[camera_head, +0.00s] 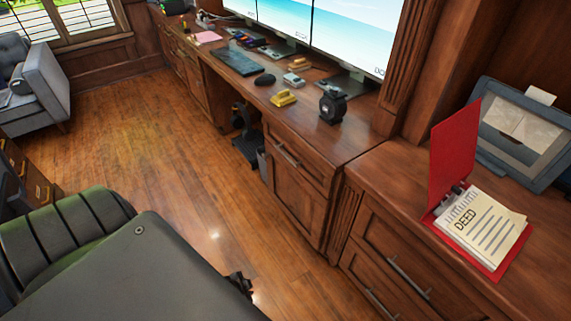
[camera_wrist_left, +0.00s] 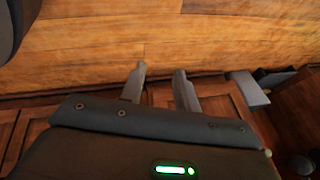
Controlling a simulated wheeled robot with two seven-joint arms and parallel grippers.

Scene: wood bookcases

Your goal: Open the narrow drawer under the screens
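The narrow drawer (camera_head: 298,158) is in the desk front below the right-hand screen (camera_head: 355,30) in the head view. It is brown wood with a slim metal bar handle (camera_head: 288,155) and looks shut, flush with the desk front. A cabinet door (camera_head: 296,192) is directly below it. My left gripper (camera_wrist_left: 158,72) shows in the left wrist view with its two grey fingers apart and nothing between them. Wood panels and floorboards lie behind it. I cannot make out the drawer or its handle in that view. My right gripper is in neither view.
The desktop holds a dark round object (camera_head: 333,105), a yellow object (camera_head: 283,98) and a mouse (camera_head: 265,80). A red "DEED" clipboard (camera_head: 480,225) lies on the right counter. A dark green chair (camera_head: 65,230) stands at lower left. Wood floor (camera_head: 170,160) before the desk is open.

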